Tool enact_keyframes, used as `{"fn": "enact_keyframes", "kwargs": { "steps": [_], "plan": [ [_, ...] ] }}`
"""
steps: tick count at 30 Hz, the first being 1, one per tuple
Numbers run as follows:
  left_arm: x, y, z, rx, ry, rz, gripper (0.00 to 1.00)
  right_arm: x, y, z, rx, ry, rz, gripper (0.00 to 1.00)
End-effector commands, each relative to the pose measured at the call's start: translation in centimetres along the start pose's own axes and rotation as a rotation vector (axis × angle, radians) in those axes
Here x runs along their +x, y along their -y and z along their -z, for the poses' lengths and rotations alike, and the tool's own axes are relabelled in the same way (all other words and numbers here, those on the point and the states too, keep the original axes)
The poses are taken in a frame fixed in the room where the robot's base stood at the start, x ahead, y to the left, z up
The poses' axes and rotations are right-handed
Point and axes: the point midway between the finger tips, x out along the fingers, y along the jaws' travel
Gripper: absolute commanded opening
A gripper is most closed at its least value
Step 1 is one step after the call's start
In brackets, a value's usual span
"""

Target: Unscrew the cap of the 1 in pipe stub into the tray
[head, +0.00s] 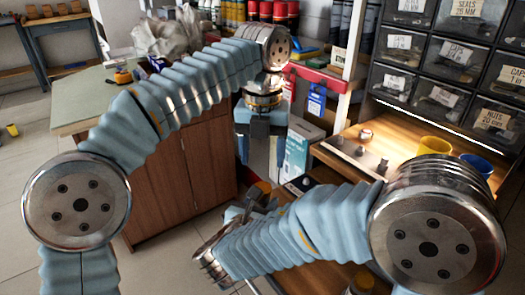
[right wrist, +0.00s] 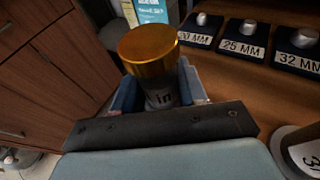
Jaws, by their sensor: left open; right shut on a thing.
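My right gripper (right wrist: 158,88) is shut on the stub below the cap, with a blue finger on each side. My left gripper (head: 264,160) points down in the head view, open and empty, above and apart from the right gripper's area. The right fingers are small and partly hidden in the head view. I cannot make out the tray.
A wooden bench (head: 345,165) at the right carries small fittings on dark labelled blocks (right wrist: 243,45), a yellow cup (head: 437,146) and a blue cup (head: 477,165). Labelled drawers (head: 450,52) stand behind. A wooden cabinet (head: 180,185) is at the left; the floor shows between.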

Motion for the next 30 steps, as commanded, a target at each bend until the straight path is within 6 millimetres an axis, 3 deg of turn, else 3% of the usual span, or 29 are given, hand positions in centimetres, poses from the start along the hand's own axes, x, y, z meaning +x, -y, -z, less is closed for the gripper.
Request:
{"fn": "enact_keyframes", "kwargs": {
  "steps": [15, 26, 30],
  "plan": [
    [7.1, -0.1, 0.0, 0.017, -0.001, -0.001, 0.64, 0.0, 0.0, 0.0, -0.001, 0.0, 0.0, 0.0],
    [7.8, 0.0, 0.0, 0.016, 0.0, 0.0, 0.64, 0.0, 0.0, 0.0, -0.001, 0.0, 0.0, 0.0],
    [7.8, 0.0, 0.0, 0.016, 0.0, 0.0, 0.44, 0.0, 0.0, 0.0, -0.001, 0.0, 0.0, 0.0]
  ]
}}
